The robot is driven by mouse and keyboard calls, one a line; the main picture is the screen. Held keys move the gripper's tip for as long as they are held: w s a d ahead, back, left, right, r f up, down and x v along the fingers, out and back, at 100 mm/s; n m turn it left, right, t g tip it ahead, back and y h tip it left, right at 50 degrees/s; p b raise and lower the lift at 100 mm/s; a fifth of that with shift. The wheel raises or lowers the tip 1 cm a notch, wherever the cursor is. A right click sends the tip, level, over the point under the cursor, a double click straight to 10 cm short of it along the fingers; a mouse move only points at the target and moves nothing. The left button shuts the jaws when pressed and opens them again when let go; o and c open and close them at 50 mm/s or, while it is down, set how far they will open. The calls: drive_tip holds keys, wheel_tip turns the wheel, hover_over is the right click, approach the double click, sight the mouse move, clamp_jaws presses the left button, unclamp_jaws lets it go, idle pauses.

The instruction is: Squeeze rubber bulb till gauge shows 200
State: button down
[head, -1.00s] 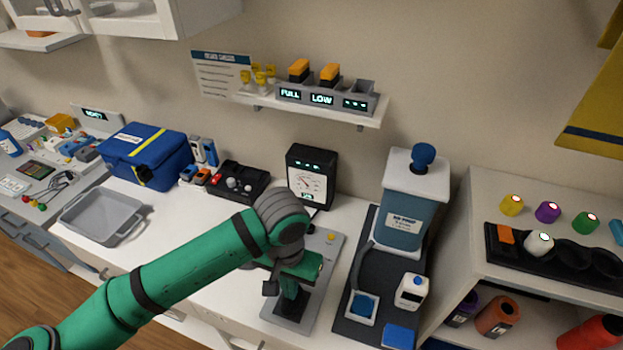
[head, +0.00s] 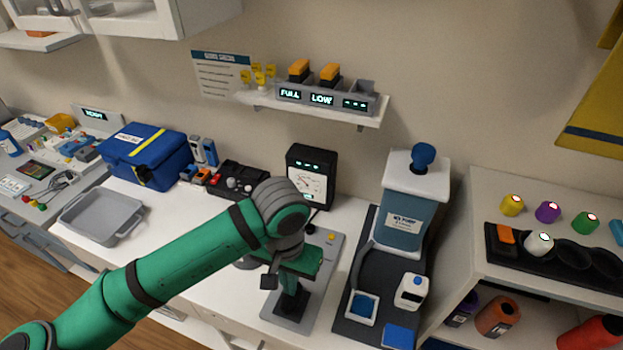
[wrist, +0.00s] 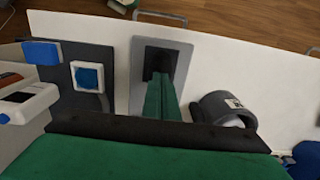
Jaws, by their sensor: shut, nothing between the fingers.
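The gauge (head: 308,183) is a black box with a white dial against the back wall. My arm covers its lower left, and the reading is too small to make out. My gripper (wrist: 161,80) has its green fingers together, shut and empty, over a grey plate (wrist: 181,58) on the counter. The plate also shows in the head view (head: 326,250). A dark piece (wrist: 158,62) sits on the plate at the fingertips; I cannot tell if they touch. I cannot tell whether this piece is the rubber bulb, and no other bulb shows clearly.
A grey tray (head: 75,207) lies left.

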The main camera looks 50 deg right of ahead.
idle(1.2)
idle(0.6)
drive_tip(key=shift+f, duration=1.05)
drive_tip(key=shift+r, duration=0.1)
drive_tip(key=shift+r, duration=0.95)
drive_tip(key=shift+f, duration=0.1)
drive_tip(key=shift+f, duration=1)
drive_tip(key=shift+r, duration=1.1)
